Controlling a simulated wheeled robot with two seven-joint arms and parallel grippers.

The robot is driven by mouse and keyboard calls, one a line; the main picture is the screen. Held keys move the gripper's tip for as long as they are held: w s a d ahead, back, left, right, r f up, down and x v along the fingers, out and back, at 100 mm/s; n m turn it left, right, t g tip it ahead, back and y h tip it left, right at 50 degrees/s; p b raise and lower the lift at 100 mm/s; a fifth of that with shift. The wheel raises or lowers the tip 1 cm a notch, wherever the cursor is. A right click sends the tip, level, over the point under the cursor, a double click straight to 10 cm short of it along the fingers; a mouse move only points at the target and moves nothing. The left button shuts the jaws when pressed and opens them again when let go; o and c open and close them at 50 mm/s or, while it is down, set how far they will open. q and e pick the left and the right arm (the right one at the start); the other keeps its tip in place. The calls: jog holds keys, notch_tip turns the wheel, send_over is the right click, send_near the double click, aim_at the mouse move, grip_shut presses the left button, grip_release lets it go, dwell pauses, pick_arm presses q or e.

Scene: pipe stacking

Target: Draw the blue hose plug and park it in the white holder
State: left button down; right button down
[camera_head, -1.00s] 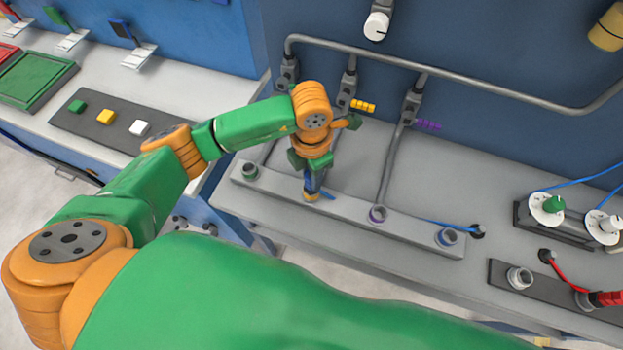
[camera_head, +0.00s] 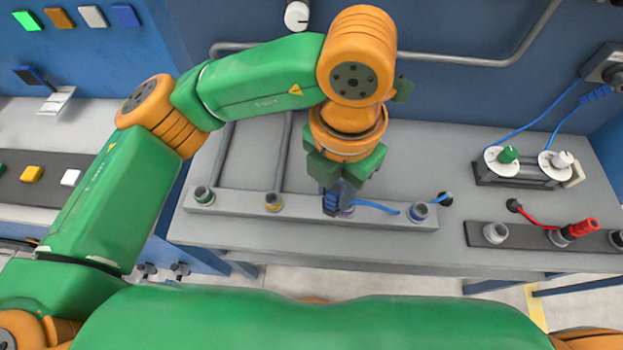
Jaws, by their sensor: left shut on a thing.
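My left gripper (camera_head: 345,168) points down over the long grey socket bar (camera_head: 240,207). It is shut on the blue plug (camera_head: 331,200), which is mostly hidden between and below the fingers. A blue hose (camera_head: 376,207) runs right from there, behind the blue-ringed socket, to a dark hole (camera_head: 446,198). The plug is close to the purple-ringed socket (camera_head: 346,211); I cannot tell whether it is in it or just above it. A pale whitish cup (camera_head: 495,233) stands empty on a dark strip at the right. My right gripper is not in view.
The bar also has open green-ringed (camera_head: 203,195), yellow-ringed (camera_head: 273,202) and blue-ringed (camera_head: 418,212) sockets. A red plug (camera_head: 577,229) sits on the dark strip. Behind it is a block with green and white knobs (camera_head: 508,154). A grey pipe (camera_head: 450,60) crosses the blue back wall.

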pick_arm(q)
notch_tip(320, 180, up, 8)
jog(key=p, duration=0.5)
jog(key=shift+r+p, duration=0.1)
jog(key=shift+p, duration=0.3)
